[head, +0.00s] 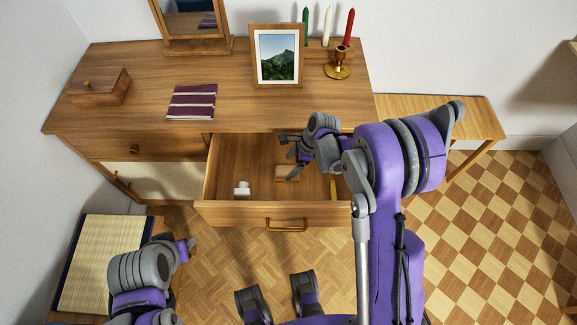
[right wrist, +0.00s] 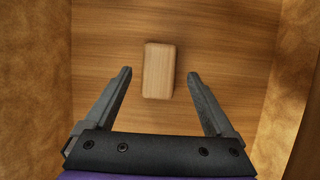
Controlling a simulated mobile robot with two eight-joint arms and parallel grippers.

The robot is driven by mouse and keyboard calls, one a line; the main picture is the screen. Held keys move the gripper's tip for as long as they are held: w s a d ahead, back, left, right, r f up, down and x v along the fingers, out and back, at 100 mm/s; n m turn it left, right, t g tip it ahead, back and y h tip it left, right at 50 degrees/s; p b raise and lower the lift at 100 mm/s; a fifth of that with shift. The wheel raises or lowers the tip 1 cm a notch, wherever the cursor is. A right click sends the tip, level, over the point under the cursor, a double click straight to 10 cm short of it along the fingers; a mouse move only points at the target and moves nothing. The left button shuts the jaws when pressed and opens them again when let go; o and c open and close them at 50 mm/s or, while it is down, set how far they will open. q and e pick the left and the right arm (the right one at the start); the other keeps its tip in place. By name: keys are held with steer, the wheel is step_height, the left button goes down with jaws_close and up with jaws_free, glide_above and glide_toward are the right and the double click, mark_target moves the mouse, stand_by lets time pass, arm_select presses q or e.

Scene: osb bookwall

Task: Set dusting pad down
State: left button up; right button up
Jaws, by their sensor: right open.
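A small pale wooden block with rounded edges, perhaps the dusting pad, lies flat in the open drawer; it shows in the head view (head: 286,173) and in the right wrist view (right wrist: 158,72). My right gripper (head: 287,156) is over the drawer, above the block. In the right wrist view its open fingers (right wrist: 159,76) stand on either side of the block, with clear gaps and no visible contact. The drawer (head: 240,212) is pulled out from the desk. My left gripper (head: 184,250) is at the lower left, away from the drawer; its fingers are unclear.
A small white object (head: 242,188) is in the drawer's left part. On the desktop (head: 235,85) are a striped purple cloth (head: 192,102), a picture frame (head: 277,55), a wooden box (head: 98,85), a mirror (head: 192,20) and a brass candle holder (head: 338,65).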

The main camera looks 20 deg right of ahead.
steer(key=v, duration=1)
arm_select(q)
steer(key=shift+r+p, duration=0.4)
steer(key=shift+r, duration=0.05)
arm_select(e)
steer(key=s+r+n+t+h, duration=0.2)
steer(key=s+r+n, duration=0.2)
steer(key=s+n, duration=0.6)
steer(key=s+r+n+t+h, duration=0.1)
steer(key=s+r+n, duration=0.3)
steer(key=s+n, duration=0.7)
steer(key=shift+a+r+t+h, duration=0.35)
steer(key=shift+t+h, duration=0.05)
steer(key=shift+h, duration=0.3)
steer(key=shift+s, duration=0.1)
